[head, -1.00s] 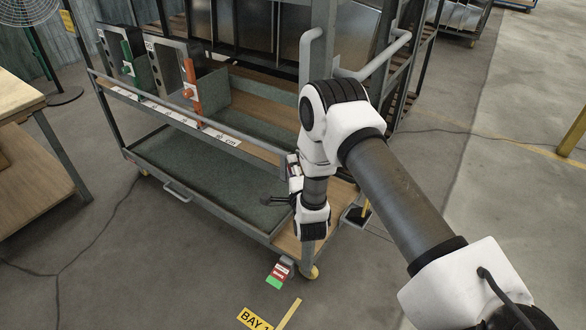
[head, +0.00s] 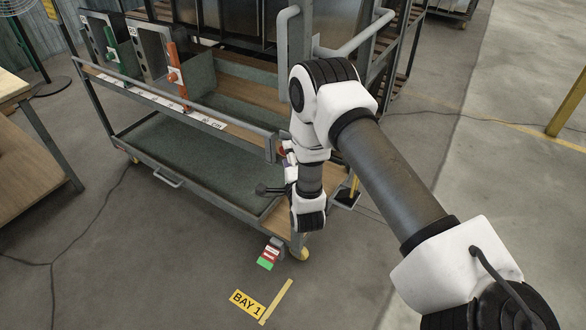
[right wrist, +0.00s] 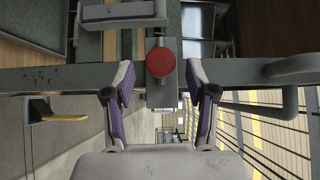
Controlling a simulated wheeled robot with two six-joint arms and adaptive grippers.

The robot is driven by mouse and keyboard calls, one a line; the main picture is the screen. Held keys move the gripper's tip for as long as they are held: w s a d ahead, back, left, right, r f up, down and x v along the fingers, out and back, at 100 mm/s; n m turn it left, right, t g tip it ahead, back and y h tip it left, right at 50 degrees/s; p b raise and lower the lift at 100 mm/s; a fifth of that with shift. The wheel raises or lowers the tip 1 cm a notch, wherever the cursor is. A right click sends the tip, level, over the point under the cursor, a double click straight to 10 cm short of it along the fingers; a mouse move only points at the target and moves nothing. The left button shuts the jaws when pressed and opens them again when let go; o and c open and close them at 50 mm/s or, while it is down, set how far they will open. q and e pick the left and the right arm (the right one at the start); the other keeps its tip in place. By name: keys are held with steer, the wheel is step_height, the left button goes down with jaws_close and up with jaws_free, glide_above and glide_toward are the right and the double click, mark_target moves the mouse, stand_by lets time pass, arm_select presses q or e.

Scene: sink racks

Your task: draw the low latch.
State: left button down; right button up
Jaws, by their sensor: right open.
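A round red knob (right wrist: 160,62) sits on a grey metal post of the cart in the right wrist view. In the head view only a small red part (head: 282,150) shows beside my gripper. My right gripper (right wrist: 160,88) is open, with one purple-lined finger on each side below the knob in the picture. I see no finger closed on it, and contact cannot be told. In the head view the right gripper (head: 289,157) is at the cart's right end post, largely hidden by my wrist. My left gripper is not in view.
The cart has a lower tray (head: 185,160), a ruler-marked rail (head: 150,95), and upright panels with a green handle (head: 111,45) and an orange handle (head: 175,75). Floor in front is clear around the BAY 1 sign (head: 247,303).

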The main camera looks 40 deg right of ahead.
steer(key=v, duration=0.9)
steer(key=shift+s, duration=0.4)
steer(key=shift+r, duration=0.1)
steer(key=s+a+f+n+g+y+p, duration=0.2)
steer(key=s+a+f+n+g, duration=0.1)
steer(key=s+n, duration=0.4)
steer(key=s+a+f+n+g+y+p, duration=0.2)
steer(key=s+a+f+n+g, duration=0.1)
steer(key=s+n+g, duration=0.4)
steer(key=s+a+f+n+g+y+p, duration=0.3)
steer(key=s+n, duration=0.5)
steer(key=s, duration=0.4)
step_height(320, 180, down, 3)
steer(key=a+g, duration=0.1)
steer(key=g, duration=0.2)
steer(key=shift+s+r+g, duration=0.15)
steer(key=shift+s+g, duration=0.05)
steer(key=shift+g, duration=0.1)
